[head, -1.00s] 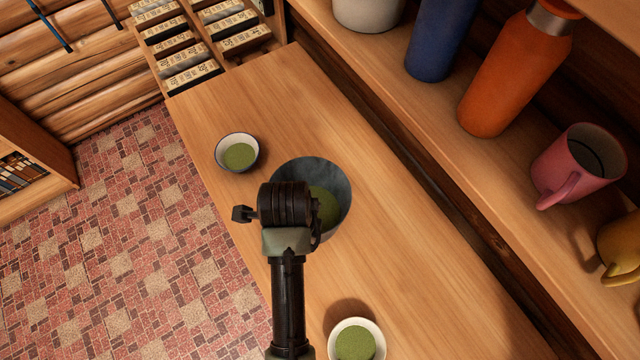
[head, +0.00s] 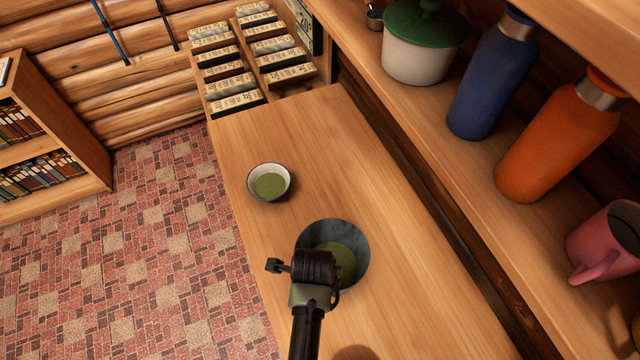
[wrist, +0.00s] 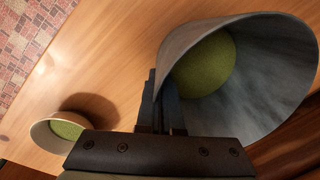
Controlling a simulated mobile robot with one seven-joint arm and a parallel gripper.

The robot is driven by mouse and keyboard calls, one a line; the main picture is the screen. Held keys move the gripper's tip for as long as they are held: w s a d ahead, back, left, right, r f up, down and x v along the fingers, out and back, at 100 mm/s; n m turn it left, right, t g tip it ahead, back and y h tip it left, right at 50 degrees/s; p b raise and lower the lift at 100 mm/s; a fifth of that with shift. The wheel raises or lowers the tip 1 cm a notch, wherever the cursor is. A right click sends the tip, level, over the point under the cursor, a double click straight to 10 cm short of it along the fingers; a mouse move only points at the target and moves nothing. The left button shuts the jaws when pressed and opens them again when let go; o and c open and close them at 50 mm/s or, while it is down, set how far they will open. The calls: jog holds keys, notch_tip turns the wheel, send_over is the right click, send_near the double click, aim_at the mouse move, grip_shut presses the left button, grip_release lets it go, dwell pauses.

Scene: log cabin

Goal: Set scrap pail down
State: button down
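The scrap pail (head: 352,235) is a dark grey-blue, flared pail with green matter inside. It is at the table, below a small white bowl in the head view. My gripper (head: 325,262) is at its left side. In the wrist view the pail (wrist: 265,85) fills the upper right, and the fingers (wrist: 162,112) close on its wall near the left edge. The pail's underside is hidden, so I cannot tell whether it touches the wooden tabletop (head: 410,270).
The white bowl with green contents (head: 268,182) stands near the table's left edge. A bowl also shows in the wrist view (wrist: 62,130). A shelf along the right holds a green-lidded pot (head: 420,50), blue bottle (head: 490,85), orange bottle (head: 560,140) and pink mug (head: 605,240).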

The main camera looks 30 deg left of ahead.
jog(key=shift+f, duration=0.15)
jog(key=c, duration=1.1)
grip_release()
jog(key=r, duration=0.4)
jog(key=s+r, duration=0.1)
jog(key=r, duration=0.7)
jog(key=shift+s+d+r+p, duration=0.1)
jog(key=shift+s+r+p, duration=0.1)
jog(key=shift+p, duration=0.1)
jog(key=shift+f, duration=0.15)
